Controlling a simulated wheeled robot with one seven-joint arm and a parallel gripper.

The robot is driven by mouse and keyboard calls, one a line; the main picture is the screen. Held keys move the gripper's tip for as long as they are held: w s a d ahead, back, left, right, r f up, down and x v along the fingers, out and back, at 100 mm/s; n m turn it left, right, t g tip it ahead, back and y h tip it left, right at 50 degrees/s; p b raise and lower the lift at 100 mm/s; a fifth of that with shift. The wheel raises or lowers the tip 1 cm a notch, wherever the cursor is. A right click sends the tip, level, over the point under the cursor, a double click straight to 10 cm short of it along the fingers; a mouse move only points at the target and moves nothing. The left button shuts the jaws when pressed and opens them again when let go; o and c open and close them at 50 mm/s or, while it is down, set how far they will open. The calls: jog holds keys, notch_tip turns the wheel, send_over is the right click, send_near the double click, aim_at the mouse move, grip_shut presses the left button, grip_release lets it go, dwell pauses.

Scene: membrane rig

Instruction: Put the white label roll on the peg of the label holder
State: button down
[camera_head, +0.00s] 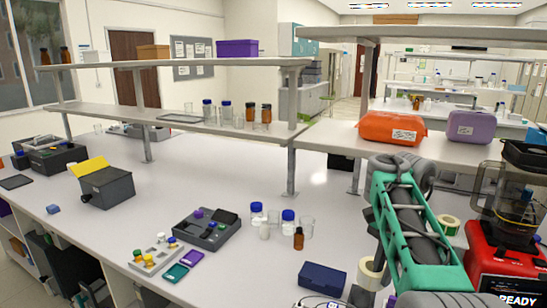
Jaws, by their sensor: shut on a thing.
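A pale, cream-white roll (370,273) shows at the lower right of the bench, partly hidden behind my teal and grey arm. I cannot tell whether it is held or rests on something. A dark object (358,297) shows just below it, too covered to identify.
A dark blue box (322,278) lies left of the pale roll. A brown bottle (299,238) and several blue-capped bottles stand further back. A red blender-like machine (500,262) stands at the right. A shelf post (291,172) rises behind.

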jog(key=s+a+f+n+h, duration=0.1)
jog(key=a+f+n, duration=0.4)
jog(key=a+n, duration=0.4)
jog(key=shift+n+g, duration=0.4)
jog(key=shift+n, duration=1.3)
jog(key=shift+d+r, duration=0.1)
jog(key=shift+d, duration=0.05)
